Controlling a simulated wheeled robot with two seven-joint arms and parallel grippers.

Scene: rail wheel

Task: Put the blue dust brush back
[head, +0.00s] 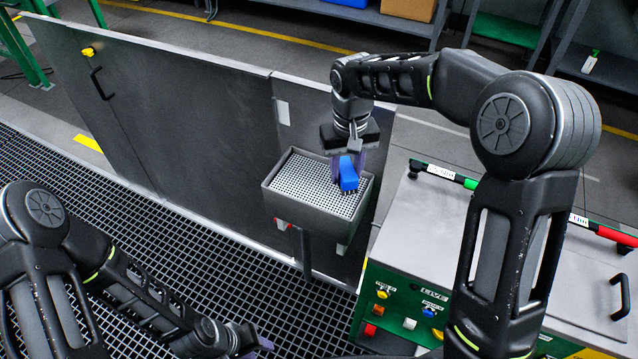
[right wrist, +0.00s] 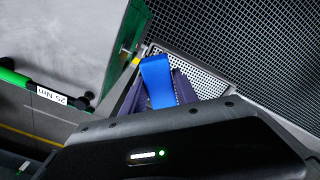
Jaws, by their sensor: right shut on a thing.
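The blue dust brush (head: 348,174) is held by my right gripper (head: 347,160), bristles down, over the right part of a grey tray (head: 282,204) with a white perforated bottom. I cannot tell whether the bristles touch the tray. In the right wrist view the brush (right wrist: 157,80) stands between the two dark purple fingers, with the perforated tray (right wrist: 205,77) behind it. My left gripper (head: 262,346) is low at the bottom of the head view, its fingers mostly hidden, with nothing visible in it.
A grey panel (head: 190,110) with a black handle stands behind the tray. Black grating (head: 150,230) covers the floor at left.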

